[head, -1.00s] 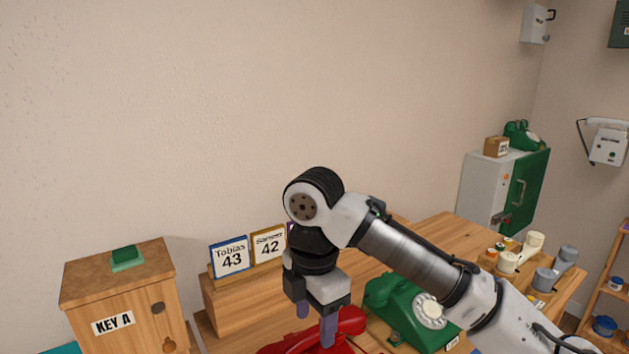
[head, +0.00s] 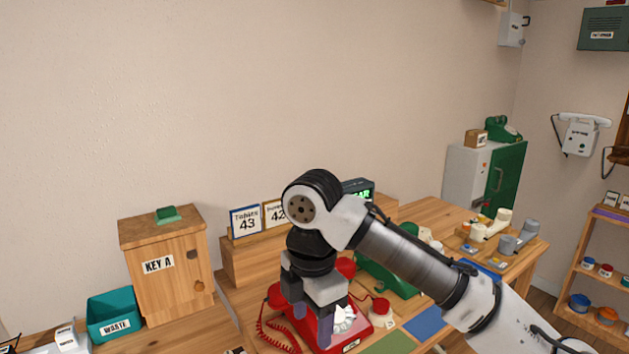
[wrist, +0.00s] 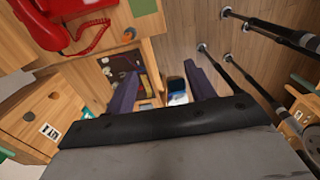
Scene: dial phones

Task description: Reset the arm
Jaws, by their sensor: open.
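My gripper (head: 312,325) hangs pointing down at the end of my arm, in front of the red dial phone (head: 352,322) in the head view. It is open, and nothing shows between its two purple fingers. In the wrist view my gripper's fingers (wrist: 165,88) are spread apart, with floor and shelf contents seen beyond them. The red phone also shows at the upper left of the wrist view (wrist: 50,22). My arm hides part of the green dial phone (head: 378,272) behind it.
A wooden KEY A box (head: 165,275) and a teal WASTE bin (head: 113,314) stand at the left. Cards reading 43 (head: 246,222) and 42 stand on a wooden riser (head: 245,262). Grey and cream handsets (head: 505,240) lie at the table's right end. A white-green cabinet (head: 475,175) stands behind.

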